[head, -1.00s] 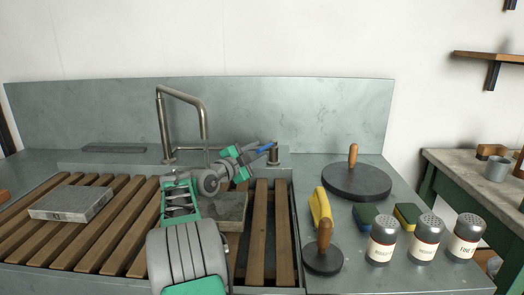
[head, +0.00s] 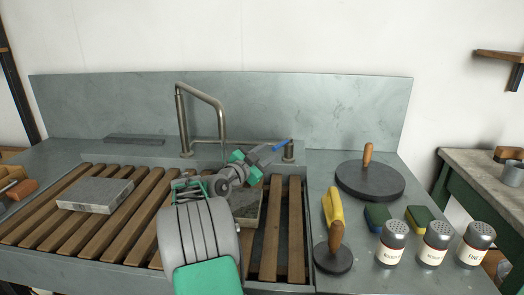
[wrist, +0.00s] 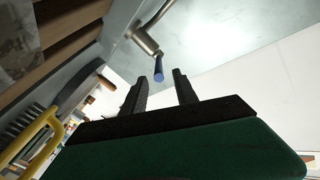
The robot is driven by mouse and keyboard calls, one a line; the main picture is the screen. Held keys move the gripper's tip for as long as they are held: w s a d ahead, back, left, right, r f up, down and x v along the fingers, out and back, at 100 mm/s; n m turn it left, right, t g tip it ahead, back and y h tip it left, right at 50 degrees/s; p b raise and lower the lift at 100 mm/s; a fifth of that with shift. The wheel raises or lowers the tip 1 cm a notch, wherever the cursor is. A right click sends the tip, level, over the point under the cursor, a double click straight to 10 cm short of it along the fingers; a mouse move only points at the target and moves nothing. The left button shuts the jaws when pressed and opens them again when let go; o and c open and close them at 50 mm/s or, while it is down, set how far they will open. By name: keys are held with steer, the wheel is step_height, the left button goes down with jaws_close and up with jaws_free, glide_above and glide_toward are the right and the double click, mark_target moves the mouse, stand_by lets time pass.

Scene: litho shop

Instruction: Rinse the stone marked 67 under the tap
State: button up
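A pale grey stone (head: 95,194) lies on the slats at the left. A darker stone (head: 246,207) lies further right, partly hidden behind my arm. I can read no number on either. The tap (head: 202,97) rises behind the slats, its spout left of my gripper; I cannot make out running water. The blue-tipped tap lever (head: 277,147) is on a valve at the right, and it shows in the wrist view (wrist: 158,69). My gripper (head: 266,153) is open and empty, its fingers (wrist: 159,84) pointing at the lever, with the blue tip seen between them.
Wooden slats (head: 120,226) cover the sink. On the right counter are a large disc with a handle (head: 369,181), a smaller one (head: 333,257), a yellow-handled brush (head: 333,207), two sponges (head: 377,217) and labelled shakers (head: 435,245). The left slats are mostly clear.

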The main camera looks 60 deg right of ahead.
steer(key=n, duration=0.1)
steer(key=n+p, duration=0.1)
steer(key=r+n+p, duration=0.1)
steer(key=n, duration=0.1)
steer(key=shift+s+d+t, duration=0.2)
steer(key=shift+s+t, duration=0.1)
glide_toward(288, 139)
steer(key=d, duration=0.4)
steer(key=shift+s+d, duration=0.15)
steer(key=shift+d, duration=0.2)
steer(key=shift+c, duration=0.4)
jaws_close()
steer(key=shift+f, duration=0.1)
